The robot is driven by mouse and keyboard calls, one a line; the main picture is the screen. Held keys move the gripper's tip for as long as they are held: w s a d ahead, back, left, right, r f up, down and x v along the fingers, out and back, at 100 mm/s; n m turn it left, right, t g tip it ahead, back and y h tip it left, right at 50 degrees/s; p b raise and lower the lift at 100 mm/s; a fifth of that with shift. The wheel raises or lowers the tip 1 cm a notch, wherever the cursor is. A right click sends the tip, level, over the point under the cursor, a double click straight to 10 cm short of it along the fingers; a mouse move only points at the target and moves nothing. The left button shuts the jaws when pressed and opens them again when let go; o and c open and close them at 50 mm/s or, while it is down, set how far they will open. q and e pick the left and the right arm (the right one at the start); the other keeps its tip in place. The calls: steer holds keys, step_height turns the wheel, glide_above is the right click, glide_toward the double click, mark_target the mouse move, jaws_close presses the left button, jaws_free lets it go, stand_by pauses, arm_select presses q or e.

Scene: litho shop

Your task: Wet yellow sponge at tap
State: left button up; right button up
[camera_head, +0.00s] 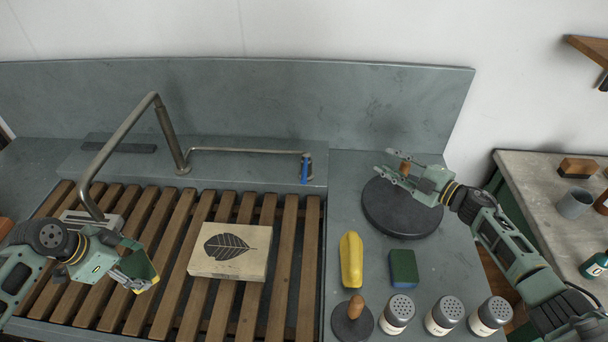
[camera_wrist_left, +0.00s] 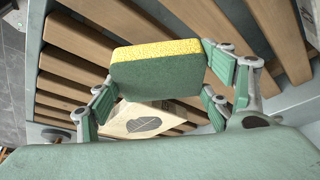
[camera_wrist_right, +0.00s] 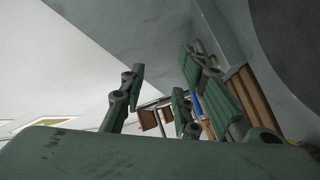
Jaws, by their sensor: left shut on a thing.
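My left gripper (camera_head: 133,268) is shut on a sponge (camera_head: 140,270) with a yellow face and a green side. In the left wrist view the sponge (camera_wrist_left: 160,72) sits between the fingers, above the wooden slats. The tap's bent metal pipe (camera_head: 120,135) rises behind and comes down at the left; its lower end is close behind my left wrist, and the sponge is right of it and nearer me. The tap's blue lever (camera_head: 305,168) is at the back, right. No water shows. My right gripper (camera_head: 396,170) is open above a dark round disc (camera_head: 385,215).
A leaf-printed block (camera_head: 230,250) lies on the wooden slats (camera_head: 172,245). On the grey counter right of them are a yellow rounded thing (camera_head: 351,260), a green block (camera_head: 403,268), a small knobbed disc (camera_head: 352,322) and several shakers (camera_head: 444,315). A side table (camera_head: 535,195) stands at right.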

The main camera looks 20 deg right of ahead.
mark_target(304, 173)
steer(key=s+a+f+n+g+y, duration=0.2)
steer(key=a+n+g+y, duration=0.25)
steer(key=a+n, duration=0.8)
steer(key=w+a, duration=0.2)
steer(key=a, duration=0.1)
steer(key=w+a+f+m, duration=0.1)
steer(key=w+a, duration=0.2)
steer(key=a, duration=0.1)
steer(key=w+a+f+m, duration=0.1)
steer(key=w+a, duration=0.2)
steer(key=shift+a+f+m+g+h, duration=0.25)
steer(key=shift+a+h, duration=0.1)
jaws_close()
